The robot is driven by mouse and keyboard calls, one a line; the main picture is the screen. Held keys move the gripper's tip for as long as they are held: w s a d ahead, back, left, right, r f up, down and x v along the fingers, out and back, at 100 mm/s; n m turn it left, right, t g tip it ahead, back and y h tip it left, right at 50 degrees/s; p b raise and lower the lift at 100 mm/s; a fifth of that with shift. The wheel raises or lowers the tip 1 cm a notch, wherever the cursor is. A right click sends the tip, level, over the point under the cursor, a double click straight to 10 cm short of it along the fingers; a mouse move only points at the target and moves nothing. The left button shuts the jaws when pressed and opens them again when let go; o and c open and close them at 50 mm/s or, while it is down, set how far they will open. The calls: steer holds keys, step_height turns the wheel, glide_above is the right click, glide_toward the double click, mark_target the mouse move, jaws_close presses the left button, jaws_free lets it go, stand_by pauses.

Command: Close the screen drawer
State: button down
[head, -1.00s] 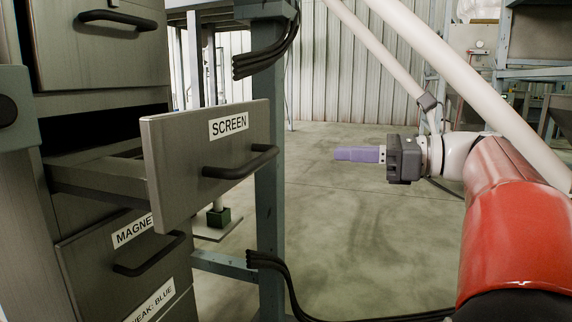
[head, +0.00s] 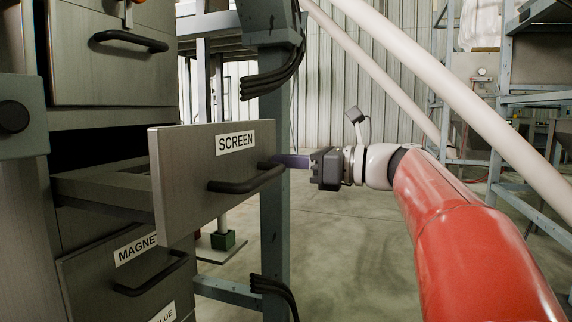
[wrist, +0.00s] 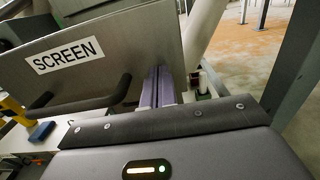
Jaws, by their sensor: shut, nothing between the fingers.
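The screen drawer (head: 185,185) stands pulled out of the grey cabinet in the head view, with a white SCREEN label and a dark bar handle (head: 245,182). Its front also fills the upper left of the wrist view (wrist: 120,55). My gripper (head: 284,161) is at the right end of the drawer front, its purple fingers shut and empty. In the wrist view the shut fingers (wrist: 158,85) point at the drawer front, just right of the handle. Whether the fingertips touch the drawer front cannot be told.
The MAGNET drawer (head: 135,275) below is nearly in line with the cabinet. A blue-grey post (head: 272,220) with black cables stands right behind the drawer. Pale slanted pipes (head: 450,100) cross behind my arm. The concrete floor (head: 345,255) beyond is open.

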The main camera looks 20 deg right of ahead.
steer(key=shift+w+a, duration=0.15)
steer(key=shift+a, duration=0.1)
steer(key=shift+w+a, duration=0.15)
steer(key=shift+a, duration=0.1)
steer(key=p+x, duration=0.8)
steer(key=x, duration=1.2)
steer(key=shift+w+p, duration=0.1)
steer(key=shift+p, duration=0.2)
steer(key=shift+a, duration=0.2)
steer(key=shift+r, duration=0.2)
